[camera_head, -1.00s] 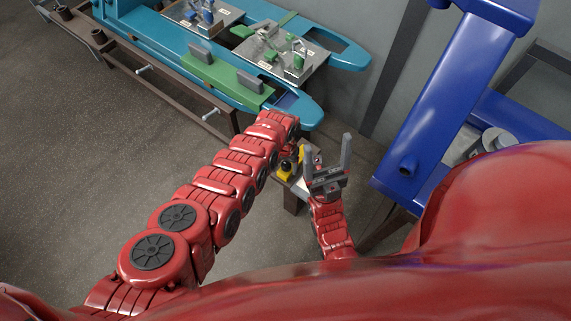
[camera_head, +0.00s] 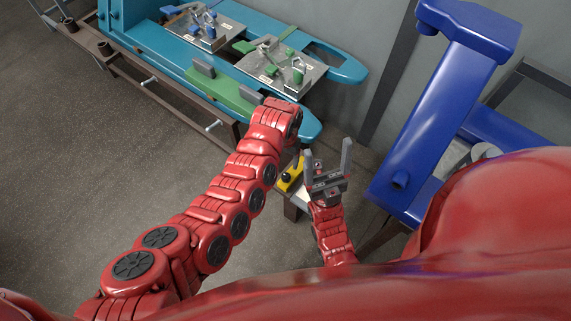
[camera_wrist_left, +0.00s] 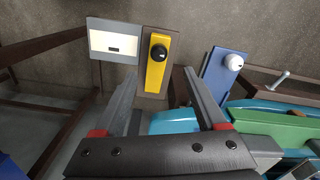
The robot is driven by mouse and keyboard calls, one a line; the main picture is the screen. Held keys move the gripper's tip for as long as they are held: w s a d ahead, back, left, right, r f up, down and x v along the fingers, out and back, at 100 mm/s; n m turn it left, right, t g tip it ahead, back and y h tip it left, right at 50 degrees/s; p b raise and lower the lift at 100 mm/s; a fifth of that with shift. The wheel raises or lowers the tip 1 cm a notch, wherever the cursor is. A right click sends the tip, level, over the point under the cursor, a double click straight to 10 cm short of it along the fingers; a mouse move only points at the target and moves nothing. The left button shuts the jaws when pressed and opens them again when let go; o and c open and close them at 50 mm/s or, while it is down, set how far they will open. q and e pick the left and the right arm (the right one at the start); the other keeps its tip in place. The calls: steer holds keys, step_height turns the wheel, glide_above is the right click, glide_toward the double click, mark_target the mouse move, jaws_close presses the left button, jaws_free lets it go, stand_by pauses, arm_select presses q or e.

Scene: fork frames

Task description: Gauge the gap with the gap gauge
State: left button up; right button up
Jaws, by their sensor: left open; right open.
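A yellow block with a round black knob (camera_head: 290,177), possibly the gap gauge, is on a small stand below the teal frame. The left wrist view shows the yellow block (camera_wrist_left: 156,72) between and beyond the fingers of my left gripper (camera_wrist_left: 158,88). That gripper is open, with nothing seen held. In the head view its fingers are hidden at the end of my left arm. My right gripper (camera_head: 328,150) is open and empty, fingers up, right of the yellow block. I cannot tell where the gap is.
The teal frame (camera_head: 240,62) carries a green block (camera_head: 215,90) and two metal plates with blue fittings (camera_head: 205,24) and green fittings (camera_head: 275,68). A large blue structure (camera_head: 430,110) stands right.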

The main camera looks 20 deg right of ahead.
arm_select(q)
steer(key=shift+r, duration=2.35)
